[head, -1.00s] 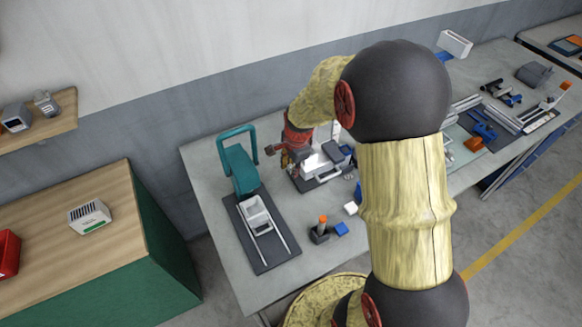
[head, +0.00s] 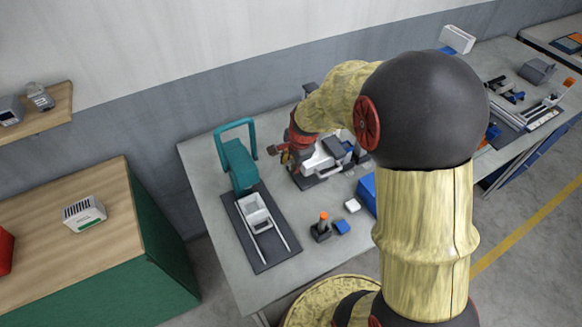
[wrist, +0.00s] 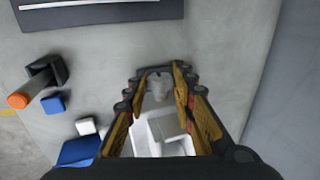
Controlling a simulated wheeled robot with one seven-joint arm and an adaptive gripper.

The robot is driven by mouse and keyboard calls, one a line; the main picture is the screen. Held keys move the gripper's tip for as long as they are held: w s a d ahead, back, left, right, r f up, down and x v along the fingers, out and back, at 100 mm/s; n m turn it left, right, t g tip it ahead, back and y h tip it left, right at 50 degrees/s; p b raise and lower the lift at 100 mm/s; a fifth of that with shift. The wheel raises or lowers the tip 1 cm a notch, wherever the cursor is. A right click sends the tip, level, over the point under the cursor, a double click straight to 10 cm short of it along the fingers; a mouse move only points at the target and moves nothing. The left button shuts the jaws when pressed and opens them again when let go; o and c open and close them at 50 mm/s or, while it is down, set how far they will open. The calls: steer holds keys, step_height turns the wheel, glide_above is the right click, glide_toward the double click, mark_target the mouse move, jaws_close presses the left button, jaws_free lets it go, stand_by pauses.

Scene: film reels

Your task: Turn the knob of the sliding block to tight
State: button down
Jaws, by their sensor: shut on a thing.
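In the wrist view, my gripper (wrist: 158,78) has its yellow fingers on either side of a small grey rounded part, which looks like the knob (wrist: 160,88), and is shut on it. A white and grey block (wrist: 160,130) lies beyond the fingers, partly hidden by them. In the head view, my gripper (head: 289,158) is at the left end of a white device (head: 325,160) on a dark base. The knob cannot be made out there, and its tight mark does not show in either view.
A teal press (head: 238,165) stands left on a dark mat (head: 270,250) with rails. An orange-tipped black fixture (head: 321,228), a small blue block (head: 342,227) and a white block (head: 352,205) lie in front. A larger blue block (head: 367,190) is partly behind my arm.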

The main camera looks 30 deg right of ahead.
steer(key=shift+s+f+t+b, duration=0.15)
steer(key=shift+t+b, duration=0.6)
steer(key=shift+b, duration=1.75)
steer(key=shift+s+f+t+b, duration=0.15)
steer(key=shift+t+b, duration=0.55)
steer(key=shift+b, duration=1.75)
steer(key=shift+f+t+b, duration=0.25)
steer(key=shift+t+b, duration=0.5)
steer(key=shift+b, duration=1.75)
steer(key=t+b, duration=0.2)
steer(key=b, duration=0.4)
steer(key=shift+s, duration=0.1)
steer(key=shift+s+t+b, duration=0.1)
steer(key=shift+t+b, duration=0.9)
steer(key=shift+t, duration=1.3)
steer(key=shift+f+t, duration=0.2)
steer(key=shift+t, duration=0.4)
steer(key=c, duration=1.5)
jaws_free()
steer(key=shift+s+r, duration=0.1)
steer(key=shift+s, duration=0.05)
steer(key=shift+s+r, duration=0.2)
steer(key=shift+s, duration=1)
steer(key=shift+s+r, duration=0.25)
steer(key=shift+s, duration=0.95)
steer(key=shift+s+r, duration=0.2)
steer(key=shift+s, duration=1)
